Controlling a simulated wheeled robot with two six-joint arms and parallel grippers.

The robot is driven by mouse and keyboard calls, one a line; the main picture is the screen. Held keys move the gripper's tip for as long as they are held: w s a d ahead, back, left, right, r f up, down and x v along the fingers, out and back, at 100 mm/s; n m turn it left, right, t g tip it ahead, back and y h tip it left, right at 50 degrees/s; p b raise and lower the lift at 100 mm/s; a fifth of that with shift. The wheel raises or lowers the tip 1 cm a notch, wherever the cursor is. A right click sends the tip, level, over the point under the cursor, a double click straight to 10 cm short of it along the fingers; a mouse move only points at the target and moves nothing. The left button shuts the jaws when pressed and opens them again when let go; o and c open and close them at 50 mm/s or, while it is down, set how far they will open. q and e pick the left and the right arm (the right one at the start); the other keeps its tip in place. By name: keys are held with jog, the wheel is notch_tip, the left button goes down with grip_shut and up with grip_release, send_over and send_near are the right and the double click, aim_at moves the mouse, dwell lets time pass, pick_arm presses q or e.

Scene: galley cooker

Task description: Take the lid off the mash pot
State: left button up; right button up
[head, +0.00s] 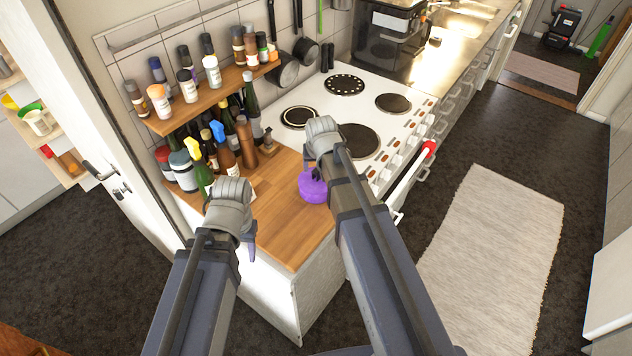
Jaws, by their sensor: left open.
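A round purple pot (312,190) is on the wooden counter beside the cooker. I take it for the mash pot. My right forearm covers its right side, and a small dark part shows at its top; I cannot tell whether that is a lid knob or my gripper. My left gripper (250,251) is open and empty, pointing down over the counter's front left part, apart from the pot and to its left. My right wrist (322,138) is above and just behind the pot in the picture; its fingers are mostly hidden by the arm.
The white cooker (300,98) with several hotplates stands behind and right of the wooden counter (290,235). Several bottles (228,150) crowd the counter's back left, under a wooden shelf (215,98) of jars. A white rail with a red end (429,148) runs along the cooker front.

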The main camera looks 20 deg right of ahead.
aim_at(316, 170)
jog(key=shift+b+x, duration=2.4)
jog(key=shift+x, duration=0.2)
jog(key=shift+w+r, duration=0.1)
jog(key=shift+c, duration=0.3)
grip_shut()
